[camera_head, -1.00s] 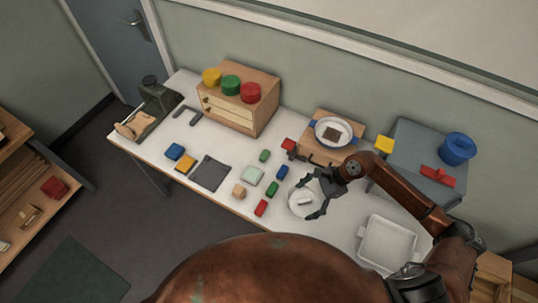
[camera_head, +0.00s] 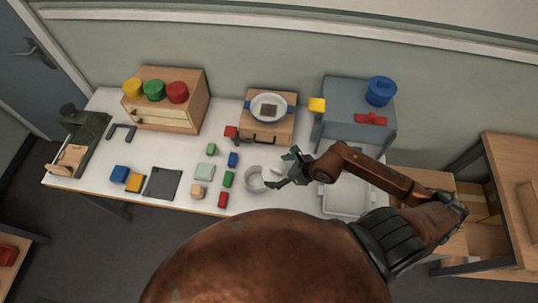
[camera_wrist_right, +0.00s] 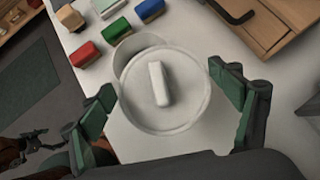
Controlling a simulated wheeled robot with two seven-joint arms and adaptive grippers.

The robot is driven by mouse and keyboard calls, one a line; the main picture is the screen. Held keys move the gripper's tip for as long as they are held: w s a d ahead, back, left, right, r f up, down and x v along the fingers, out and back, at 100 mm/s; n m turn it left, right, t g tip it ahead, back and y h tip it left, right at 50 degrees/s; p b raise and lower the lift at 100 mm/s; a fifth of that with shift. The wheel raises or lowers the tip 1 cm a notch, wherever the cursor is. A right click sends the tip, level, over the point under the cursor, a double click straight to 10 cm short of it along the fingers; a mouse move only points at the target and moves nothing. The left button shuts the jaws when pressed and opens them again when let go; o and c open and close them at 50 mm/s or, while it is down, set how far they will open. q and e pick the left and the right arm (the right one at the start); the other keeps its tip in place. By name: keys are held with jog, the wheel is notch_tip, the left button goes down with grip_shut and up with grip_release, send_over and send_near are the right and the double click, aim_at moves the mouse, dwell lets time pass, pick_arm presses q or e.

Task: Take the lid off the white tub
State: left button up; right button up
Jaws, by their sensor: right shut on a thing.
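The white tub (camera_head: 257,181) stands on the white table, its open top showing in the head view. Its round white lid (camera_wrist_right: 180,108), with a bar handle, is off it, and also shows in the head view (camera_head: 278,168). My right gripper (camera_head: 282,171) is shut on the lid by its rim, fingers on opposite sides. In the wrist view (camera_wrist_right: 172,95) the lid covers part of the tub (camera_wrist_right: 136,45) behind it. My left gripper (camera_wrist_right: 35,140) seems to show small and dark at the wrist view's lower left; its jaws are unclear.
A white tray (camera_head: 365,200) is right of the tub, partly behind my right arm. Several small coloured blocks, including a red one (camera_head: 223,199), lie left of the tub. A wooden box (camera_head: 277,130) with a white bowl (camera_head: 257,106) and a grey cabinet (camera_head: 345,130) stand behind.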

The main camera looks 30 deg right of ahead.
jog(key=w+d+f, duration=0.3)
jog(key=w+d, duration=0.1)
jog(key=w, duration=0.2)
send_over(279, 158)
jog(key=s+a, duration=0.2)
jog(key=f, duration=0.5)
jog(key=shift+s+d, duration=0.1)
jog(key=shift+d, duration=0.1)
jog(key=shift+w+d+f+b, duration=0.25)
jog(key=shift+w+f+b, duration=0.05)
jog(key=shift+f, duration=0.1)
notch_tip(279, 158, down, 3)
jog(key=shift+w+f, duration=0.1)
jog(key=o, duration=0.7)
jog(key=v, duration=1.2)
